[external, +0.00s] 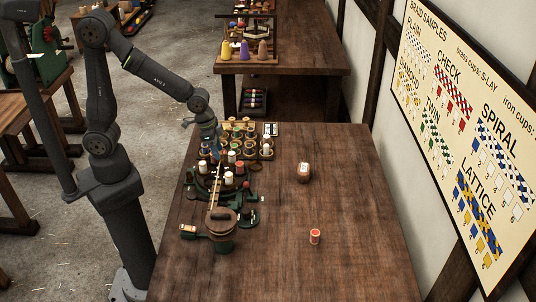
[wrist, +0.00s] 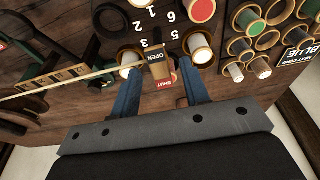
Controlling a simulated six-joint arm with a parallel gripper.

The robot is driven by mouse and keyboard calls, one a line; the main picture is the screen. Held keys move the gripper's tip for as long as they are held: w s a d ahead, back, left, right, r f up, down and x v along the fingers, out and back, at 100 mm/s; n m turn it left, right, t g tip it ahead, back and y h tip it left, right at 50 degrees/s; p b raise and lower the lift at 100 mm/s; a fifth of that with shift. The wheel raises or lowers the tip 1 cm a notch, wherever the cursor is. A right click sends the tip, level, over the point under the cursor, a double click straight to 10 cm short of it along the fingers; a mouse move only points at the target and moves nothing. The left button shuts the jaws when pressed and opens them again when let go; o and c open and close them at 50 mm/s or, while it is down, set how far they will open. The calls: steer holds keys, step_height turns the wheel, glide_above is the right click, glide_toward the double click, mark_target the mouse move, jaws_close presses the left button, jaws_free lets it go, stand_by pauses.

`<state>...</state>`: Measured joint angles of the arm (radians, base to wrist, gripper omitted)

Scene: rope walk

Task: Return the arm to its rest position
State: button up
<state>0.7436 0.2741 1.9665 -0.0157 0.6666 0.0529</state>
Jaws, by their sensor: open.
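My gripper (external: 208,136) is low over the braiding machine and cup rack at the left of the table in the external view. In the wrist view my gripper (wrist: 162,72) shows two blue fingers spread apart. A small wooden piece marked OPEN (wrist: 157,65) shows between the fingertips, with a red SHUT label (wrist: 166,82) beside it. I cannot tell whether the fingers touch the wooden piece. My arm reaches out and down from its column at the left, bent at the elbow.
The green braiding machine (external: 222,240) and a rack of cups with bobbins (external: 266,150) stand close around my gripper. The table's right side is mostly clear.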

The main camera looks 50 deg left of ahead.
stand_by(0.4)
steer(key=v, duration=1.7)
steer(key=x, duration=1.7)
steer(key=shift+f, duration=0.15)
steer(key=shift+w+d, duration=0.15)
steer(key=shift+w+d+r+g+y, duration=0.1)
steer(key=shift+g+y, duration=0.35)
steer(key=shift+w+d+r+g+y, duration=0.1)
steer(key=shift+r+g+y, duration=0.05)
steer(key=shift+g+y, duration=0.3)
step_height(320, 180, up, 17)
step_height(320, 180, down, 9)
steer(key=shift+s+a, duration=0.2)
steer(key=shift+a, duration=0.15)
